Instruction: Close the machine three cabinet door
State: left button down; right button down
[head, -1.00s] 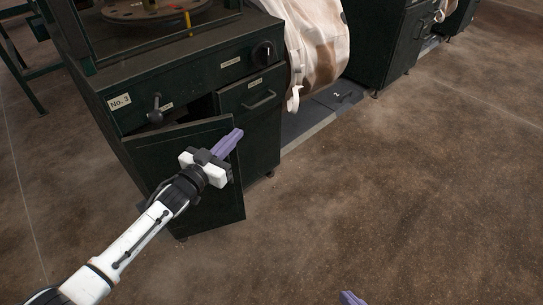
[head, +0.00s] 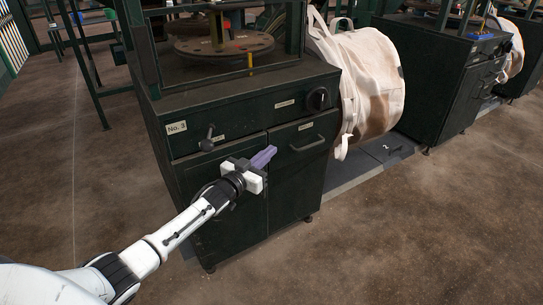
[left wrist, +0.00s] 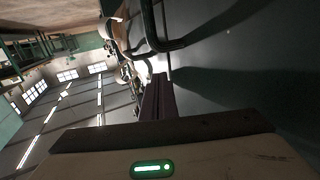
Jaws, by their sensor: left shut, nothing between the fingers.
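The dark green machine three cabinet (head: 245,115) carries a "No. 3" label in the head view. Its left-hand door (head: 235,225) looks flush or nearly flush with the front; a small remaining gap cannot be ruled out. My left gripper (head: 264,156) is shut and empty, its purple fingers against or just in front of the door's upper right area; contact cannot be told. My forearm hides part of the door. In the left wrist view the shut fingers (left wrist: 158,98) lie beside a dark panel with a bar handle (left wrist: 165,45). My right gripper is out of view.
A drawer or door with a bar handle (head: 307,143) is to the right, below a black knob (head: 318,98). A small lever (head: 208,138) sticks out above the left door. Floor in front is clear.

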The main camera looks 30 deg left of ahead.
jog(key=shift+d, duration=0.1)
